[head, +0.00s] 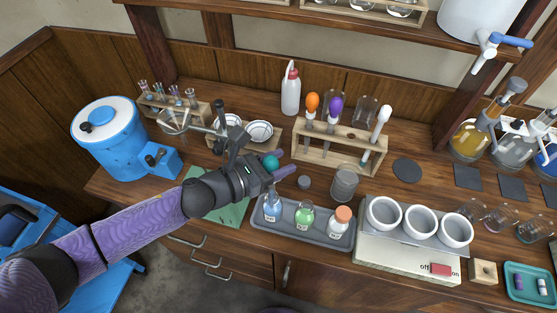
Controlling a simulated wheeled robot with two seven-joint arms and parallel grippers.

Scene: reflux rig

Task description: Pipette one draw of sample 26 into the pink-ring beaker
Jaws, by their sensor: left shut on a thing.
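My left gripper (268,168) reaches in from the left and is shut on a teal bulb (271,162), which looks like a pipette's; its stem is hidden. It is above the bench, just behind the grey tray (322,236). In the tray stand a blue bottle (272,207), a green bottle (304,218) and an orange-topped bottle (341,221). Their labels are too small to read, so I cannot tell which is sample 26. Several small glass beakers (499,217) are at the right; I cannot make out which has a pink ring. My right gripper is not in view.
A wooden rack (340,147) holds pipettes with orange, purple and white bulbs. A glass beaker (344,182) stands behind the tray. White bowls (420,222) sit on a switched unit at the right. A blue canister (108,135) stands at the left. A white squeeze bottle (290,90) stands behind.

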